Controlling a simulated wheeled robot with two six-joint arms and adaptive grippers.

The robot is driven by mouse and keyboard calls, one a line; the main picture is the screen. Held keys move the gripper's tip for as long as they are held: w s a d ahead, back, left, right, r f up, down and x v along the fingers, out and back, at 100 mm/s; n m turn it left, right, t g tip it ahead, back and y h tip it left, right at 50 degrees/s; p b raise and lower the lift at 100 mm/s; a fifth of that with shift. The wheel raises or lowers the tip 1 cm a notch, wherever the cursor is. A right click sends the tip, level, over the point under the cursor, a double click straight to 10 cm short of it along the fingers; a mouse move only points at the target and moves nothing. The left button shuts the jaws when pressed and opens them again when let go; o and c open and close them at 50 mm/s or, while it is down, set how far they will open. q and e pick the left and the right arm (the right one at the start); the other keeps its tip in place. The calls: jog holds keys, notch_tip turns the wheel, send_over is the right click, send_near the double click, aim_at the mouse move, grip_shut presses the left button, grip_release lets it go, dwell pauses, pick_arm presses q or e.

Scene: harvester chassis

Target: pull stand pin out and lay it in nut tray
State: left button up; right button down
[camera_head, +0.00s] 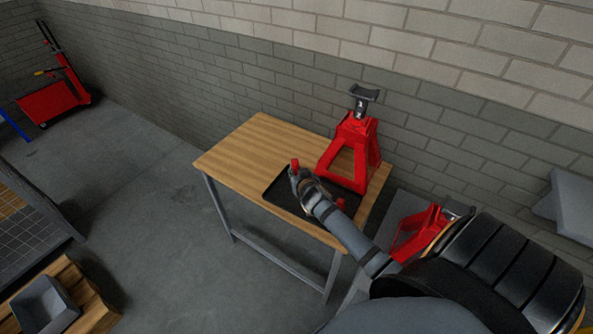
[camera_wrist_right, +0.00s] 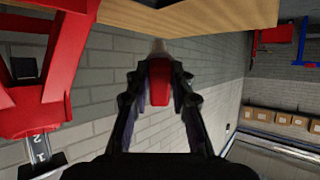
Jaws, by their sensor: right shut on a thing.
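My right gripper (camera_head: 297,176) is over the black tray (camera_head: 274,191) on the wooden table. It is shut on a small red piece, which I take to be the stand pin (camera_head: 295,163). Whether the pin touches the tray cannot be told. A red jack stand (camera_head: 369,143) with a grey saddle stands on the table behind the gripper, apart from the pin. My left gripper is not in view.
The wooden table (camera_head: 250,150) is bare on its left side. A second red stand (camera_head: 413,238) is lower right, partly behind my arm. Another small red piece (camera_head: 341,203) shows by the tray's right end. A brick wall is close behind the table.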

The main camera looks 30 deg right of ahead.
jog(key=shift+w+d+p, duration=0.1)
jog(key=shift+p, duration=0.6)
notch_tip(320, 180, down, 7)
jog(key=b, duration=0.5)
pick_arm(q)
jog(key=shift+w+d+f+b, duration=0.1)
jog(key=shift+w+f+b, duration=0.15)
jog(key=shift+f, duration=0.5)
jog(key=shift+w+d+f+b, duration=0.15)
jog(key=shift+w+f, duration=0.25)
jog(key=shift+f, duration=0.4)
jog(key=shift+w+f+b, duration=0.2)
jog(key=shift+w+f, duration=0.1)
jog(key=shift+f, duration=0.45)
pick_arm(e)
jog(key=shift+f, duration=0.6)
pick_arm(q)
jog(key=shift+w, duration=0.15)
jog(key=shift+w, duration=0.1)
pick_arm(e)
jog(key=c, duration=1.1)
grip_release()
jog(key=shift+f, duration=0.1)
